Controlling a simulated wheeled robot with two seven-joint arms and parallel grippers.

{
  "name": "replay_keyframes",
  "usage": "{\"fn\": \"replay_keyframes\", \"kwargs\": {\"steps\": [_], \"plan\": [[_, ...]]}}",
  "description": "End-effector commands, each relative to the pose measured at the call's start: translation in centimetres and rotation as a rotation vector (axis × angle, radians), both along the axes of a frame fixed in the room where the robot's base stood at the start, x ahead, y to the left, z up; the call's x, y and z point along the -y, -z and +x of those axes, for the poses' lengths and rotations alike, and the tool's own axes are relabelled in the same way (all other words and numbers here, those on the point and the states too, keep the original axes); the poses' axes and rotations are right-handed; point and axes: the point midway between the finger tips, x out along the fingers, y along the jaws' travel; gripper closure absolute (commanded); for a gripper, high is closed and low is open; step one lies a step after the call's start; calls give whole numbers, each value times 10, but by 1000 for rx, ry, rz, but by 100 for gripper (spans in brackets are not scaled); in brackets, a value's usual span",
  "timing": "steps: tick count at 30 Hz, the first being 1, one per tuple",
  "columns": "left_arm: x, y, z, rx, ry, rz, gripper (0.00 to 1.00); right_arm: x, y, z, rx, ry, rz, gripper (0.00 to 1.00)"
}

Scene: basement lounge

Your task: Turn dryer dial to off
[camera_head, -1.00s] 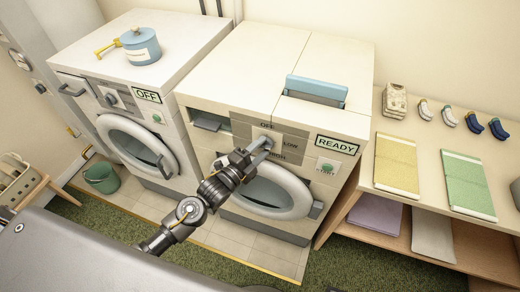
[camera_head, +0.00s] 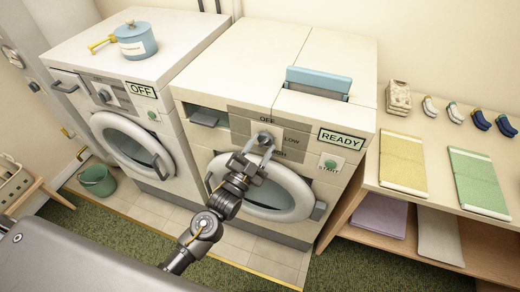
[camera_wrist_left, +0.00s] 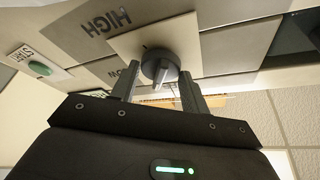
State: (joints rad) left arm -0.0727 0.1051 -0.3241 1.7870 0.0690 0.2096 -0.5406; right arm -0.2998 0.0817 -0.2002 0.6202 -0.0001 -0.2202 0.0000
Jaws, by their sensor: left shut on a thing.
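The dryer (camera_head: 226,88) is the right machine, with a READY display. Its dial (camera_head: 266,138) is a grey knob on a beige plate. OFF is printed above it and LOW to its right; the lower label is partly hidden. My left gripper (camera_head: 258,154) reaches up to the dial from below, in front of the round door. In the left wrist view its fingers (camera_wrist_left: 158,88) are on either side of the dial (camera_wrist_left: 160,66), shut on it. HIGH shows at upper left there. I cannot tell which label the dial points to. My right gripper is out of view.
A washer (camera_head: 150,92) with an OFF display stands to the left, with a blue pot (camera_head: 136,42) on top. The green START button (camera_head: 331,163) is right of the dial. A shelf (camera_head: 390,118) with folded towels stands at right. A green bucket (camera_head: 97,181) is on the floor.

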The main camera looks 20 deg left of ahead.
Motion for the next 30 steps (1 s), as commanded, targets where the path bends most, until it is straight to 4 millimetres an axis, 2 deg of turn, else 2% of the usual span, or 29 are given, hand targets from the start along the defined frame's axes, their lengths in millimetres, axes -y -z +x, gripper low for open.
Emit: {"fn": "replay_keyframes", "kwargs": {"steps": [15,30], "plan": [[3,2,0,-29,-2,-429,77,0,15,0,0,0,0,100],[5,2,0,-40,-1,-586,77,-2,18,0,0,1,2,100]]}}
